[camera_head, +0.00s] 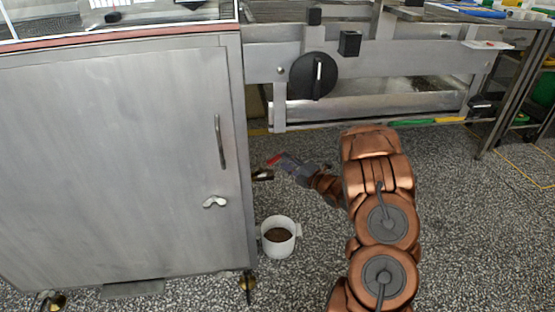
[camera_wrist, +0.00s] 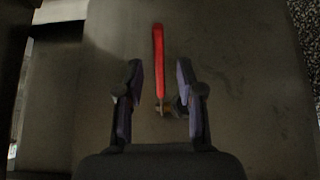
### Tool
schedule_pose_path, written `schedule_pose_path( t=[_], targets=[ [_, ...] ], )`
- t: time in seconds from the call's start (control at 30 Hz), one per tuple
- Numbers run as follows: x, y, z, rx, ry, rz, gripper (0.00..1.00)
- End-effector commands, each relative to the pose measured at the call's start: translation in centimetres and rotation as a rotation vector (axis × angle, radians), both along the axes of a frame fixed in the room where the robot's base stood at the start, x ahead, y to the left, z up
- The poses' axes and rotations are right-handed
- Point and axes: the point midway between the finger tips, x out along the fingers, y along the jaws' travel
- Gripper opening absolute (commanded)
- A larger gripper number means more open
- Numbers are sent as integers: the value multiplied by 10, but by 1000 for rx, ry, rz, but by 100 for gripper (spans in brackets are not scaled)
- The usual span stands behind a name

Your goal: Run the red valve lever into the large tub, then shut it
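The red valve lever (camera_head: 273,160) sticks out beside the right side of the steel cabinet, low down. In the wrist view the lever (camera_wrist: 158,60) stands upright in the picture, with a small brass fitting (camera_wrist: 163,108) at its lower end. My gripper (camera_head: 282,164) is at the lever. In the wrist view my gripper's fingers (camera_wrist: 158,70) are apart, one on each side of the lever, with gaps showing. A white tub (camera_head: 267,243) with handles stands on the floor below, holding something dark brown. I cannot see any stream from the valve.
The steel cabinet (camera_head: 110,160) on casters fills the left, with a door handle (camera_head: 220,142) and a white latch (camera_head: 214,201). A steel frame with a black knob (camera_head: 318,76) runs behind. The speckled floor (camera_head: 480,240) at right is clear.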

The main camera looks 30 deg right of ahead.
Motion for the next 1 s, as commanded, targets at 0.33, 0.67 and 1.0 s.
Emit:
schedule_pose_path(
  t=[0.33, 0.67, 1.0],
  targets=[
    [38, 11, 0, -3, -2, 5, 38],
    [43, 12, 0, -1, 0, 5, 38],
    [42, 12, 0, -1, 0, 5, 8]
  ],
)
